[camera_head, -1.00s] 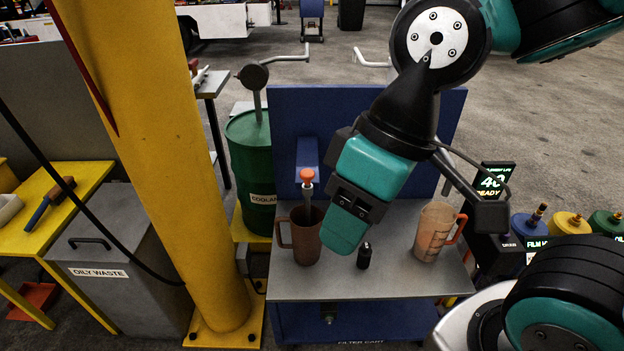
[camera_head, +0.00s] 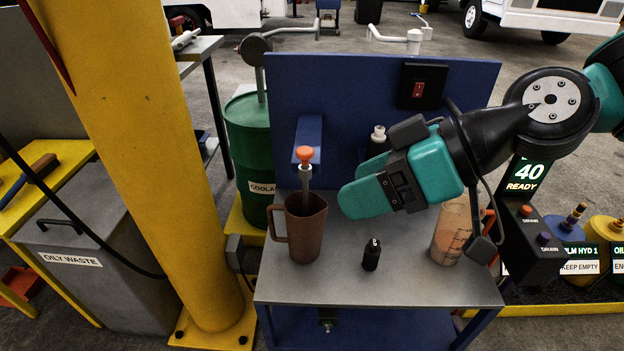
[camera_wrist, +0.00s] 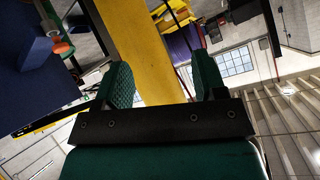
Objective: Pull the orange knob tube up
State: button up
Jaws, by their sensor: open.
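The orange knob (camera_head: 304,153) tops a grey tube (camera_head: 306,180) that stands upright in front of a blue bracket. The tube's lower end goes down into a brown jug (camera_head: 306,229) on the cart. My gripper (camera_head: 352,199) is to the right of the tube, pointing left, apart from it and a little lower than the knob. In the wrist view my gripper (camera_wrist: 165,85) is open with nothing between its two green fingers. The orange knob also shows at the upper left of the wrist view (camera_wrist: 60,48), outside the fingers.
A yellow post (camera_head: 165,180) and green drum (camera_head: 246,150) are to the left.

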jog(key=w+a+f+t+y+b, duration=0.1)
jog(key=w+f+t+y+b, duration=0.25)
jog(key=w+f+b, duration=0.35)
jog(key=m+t+h+b, duration=0.25)
jog(key=t+b, duration=0.25)
jog(key=t, duration=0.3)
send_near(310, 154)
jog(key=shift+m+y, duration=0.3)
jog(key=shift+m, duration=0.15)
jog(key=p+x, duration=0.8)
jog(key=x, duration=0.3)
jog(key=shift+d+f+p, duration=0.1)
jog(key=shift+f+p, duration=0.1)
jog(key=shift+p, duration=0.15)
jog(key=shift+w+a+f, duration=0.1)
jog(key=shift+w+a, duration=0.2)
jog(key=shift+w, duration=0.1)
grip_shut()
notch_tip(310, 154, up, 22)
jog(key=p, duration=0.9)
